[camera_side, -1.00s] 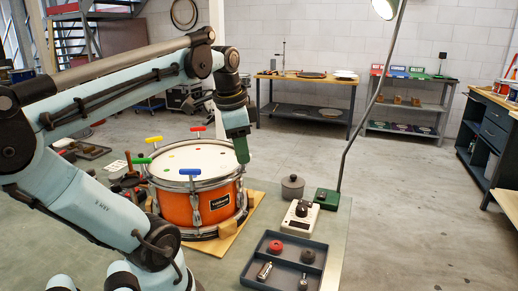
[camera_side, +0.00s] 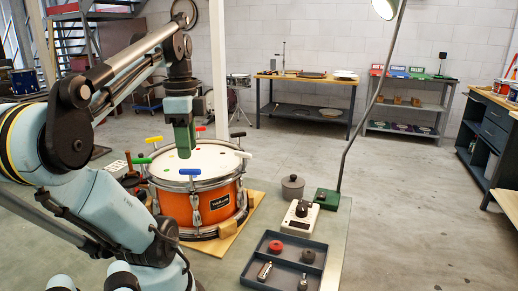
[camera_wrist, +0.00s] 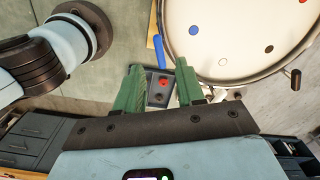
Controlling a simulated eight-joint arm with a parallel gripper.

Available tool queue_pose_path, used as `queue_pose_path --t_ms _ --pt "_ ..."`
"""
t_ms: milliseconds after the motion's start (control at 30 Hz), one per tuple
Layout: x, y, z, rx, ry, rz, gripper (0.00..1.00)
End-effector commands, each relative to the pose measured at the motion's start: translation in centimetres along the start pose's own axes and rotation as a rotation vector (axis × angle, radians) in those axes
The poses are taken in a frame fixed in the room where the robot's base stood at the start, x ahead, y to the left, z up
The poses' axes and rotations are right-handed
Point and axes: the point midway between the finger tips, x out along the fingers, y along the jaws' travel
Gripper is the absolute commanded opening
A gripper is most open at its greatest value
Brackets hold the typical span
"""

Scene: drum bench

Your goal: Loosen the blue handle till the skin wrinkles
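The orange drum (camera_side: 205,205) stands on a wooden board, its white skin (camera_side: 215,160) looking flat and smooth at this size. The blue handle (camera_side: 190,173) sits at the near rim, above the drum's front. In the wrist view a blue bar that looks like this handle (camera_wrist: 159,50) shows upright at the drum's left edge, just beyond the fingertips. My gripper (camera_side: 183,152) has green fingers pointing down and appears above the near-left part of the skin. In the wrist view its fingers (camera_wrist: 160,80) are apart, with nothing between them.
Other handles ring the rim: green (camera_side: 142,161), yellow (camera_side: 154,139), red (camera_side: 200,129), black (camera_side: 238,135) and white (camera_side: 245,154). A dark tray (camera_side: 265,270) with small parts, a dial box (camera_side: 300,217) and a grey lidded pot (camera_side: 292,188) stand at the right.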

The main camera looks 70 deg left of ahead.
Motion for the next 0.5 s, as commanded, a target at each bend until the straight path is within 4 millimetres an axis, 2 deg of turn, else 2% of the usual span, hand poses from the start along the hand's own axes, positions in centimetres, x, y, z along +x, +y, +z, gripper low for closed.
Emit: queue_pose_path --t_ms 33,200,500 --pt "1.0 0.0 0.0 0.0 0.0 0.0 0.38" --pt "3.5 0.0 0.0 0.0 -0.001 -0.001 0.38" --pt "5.5 0.0 0.0 -0.001 -0.002 -0.001 0.38"
